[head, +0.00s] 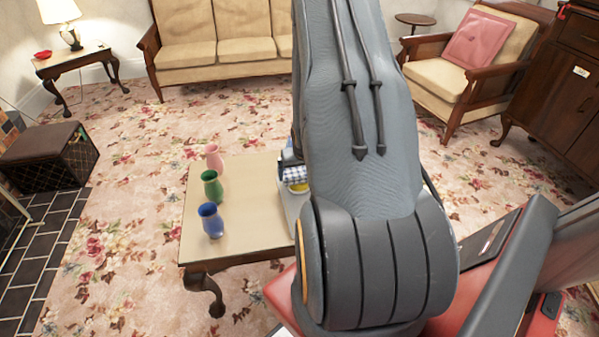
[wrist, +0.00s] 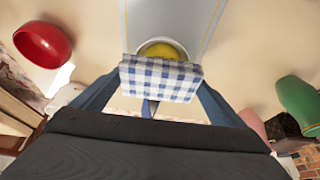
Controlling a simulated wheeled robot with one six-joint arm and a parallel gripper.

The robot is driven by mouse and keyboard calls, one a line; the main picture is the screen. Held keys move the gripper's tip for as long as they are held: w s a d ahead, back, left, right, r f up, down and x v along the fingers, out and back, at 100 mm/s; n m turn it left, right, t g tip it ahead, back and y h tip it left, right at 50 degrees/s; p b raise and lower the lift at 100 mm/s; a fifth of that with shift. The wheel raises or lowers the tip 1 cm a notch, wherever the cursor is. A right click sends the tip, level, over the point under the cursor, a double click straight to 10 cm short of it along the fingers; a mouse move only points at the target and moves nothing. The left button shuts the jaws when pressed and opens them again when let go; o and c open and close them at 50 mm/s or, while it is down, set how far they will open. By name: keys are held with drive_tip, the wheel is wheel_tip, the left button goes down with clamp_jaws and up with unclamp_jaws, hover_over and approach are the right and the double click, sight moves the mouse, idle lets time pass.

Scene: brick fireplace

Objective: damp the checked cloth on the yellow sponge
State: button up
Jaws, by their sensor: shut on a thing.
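The blue-and-white checked cloth (wrist: 160,78) is held between the two fingers of my gripper (wrist: 152,92) in the wrist view. It also shows in the head view (head: 294,174), partly behind my arm. The yellow sponge (wrist: 163,49) lies just beyond the cloth in the wrist view, in a round pale holder, and the cloth hides its near part. A bit of yellow sponge (head: 299,187) shows right below the cloth in the head view. I cannot tell whether cloth and sponge touch.
Pink (head: 214,157), green (head: 212,187) and blue (head: 210,220) vases stand along the left of the low table (head: 245,205). A red bowl (wrist: 43,44) shows at upper left in the wrist view. My arm hides the table's right side.

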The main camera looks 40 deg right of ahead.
sight(299, 172)
drive_tip(key=shift+f, duration=0.55)
idle(1.8)
drive_tip(key=shift+r+p, duration=2.75)
drive_tip(key=shift+r, duration=0.8)
